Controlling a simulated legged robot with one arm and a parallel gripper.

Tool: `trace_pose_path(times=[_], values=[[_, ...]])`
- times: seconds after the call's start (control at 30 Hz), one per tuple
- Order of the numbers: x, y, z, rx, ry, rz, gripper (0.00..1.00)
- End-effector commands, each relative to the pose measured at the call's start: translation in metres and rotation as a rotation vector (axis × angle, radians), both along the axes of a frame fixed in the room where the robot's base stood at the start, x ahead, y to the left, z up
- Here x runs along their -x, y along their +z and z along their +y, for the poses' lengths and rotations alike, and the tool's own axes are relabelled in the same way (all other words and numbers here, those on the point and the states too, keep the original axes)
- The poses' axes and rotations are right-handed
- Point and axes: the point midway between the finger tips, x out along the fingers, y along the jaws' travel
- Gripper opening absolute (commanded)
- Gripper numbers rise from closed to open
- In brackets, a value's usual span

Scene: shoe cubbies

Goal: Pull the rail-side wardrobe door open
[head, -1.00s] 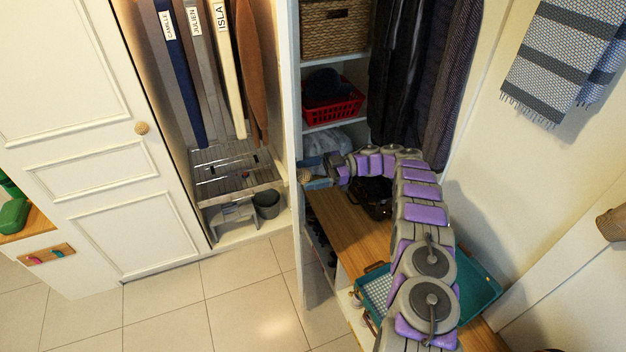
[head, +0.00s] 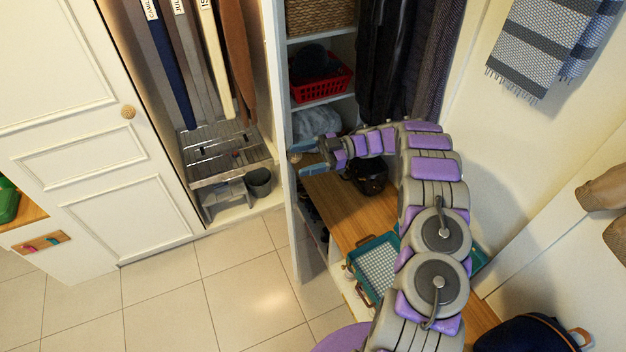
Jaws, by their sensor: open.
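The rail-side wardrobe door (head: 284,205) is a tall white panel seen nearly edge-on in the head view, standing out between the rack compartment and the shelves. A small pale knob (head: 295,158) shows on its right side. My gripper (head: 305,158) is open, with its blue fingers pointing left at the door. The fingertips lie above and below the knob in the picture; I cannot tell whether they touch it. Dark clothes (head: 402,60) hang behind my arm on the right. My arm hides part of the bench and compartment.
A white door (head: 75,110) with a round knob is at left. A wooden bench (head: 335,205) carries a teal tray (head: 376,268) and a dark bag (head: 370,176) under and beside my arm. Shelves hold a red basket (head: 322,88). The tiled floor (head: 225,290) at front left is clear.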

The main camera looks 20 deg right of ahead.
Motion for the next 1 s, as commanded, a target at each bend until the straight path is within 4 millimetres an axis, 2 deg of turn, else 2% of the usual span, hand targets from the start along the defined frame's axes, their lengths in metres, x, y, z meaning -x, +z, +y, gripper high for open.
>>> trace_pose_path(times=[0.6,0.8,1.0], values=[[0.082,0.009,0.008,0.003,-0.001,0.002,0.74],[0.092,0.009,0.009,0.002,-0.001,0.001,0.74],[0.093,0.009,0.009,0.001,-0.001,0.0,0.74]])
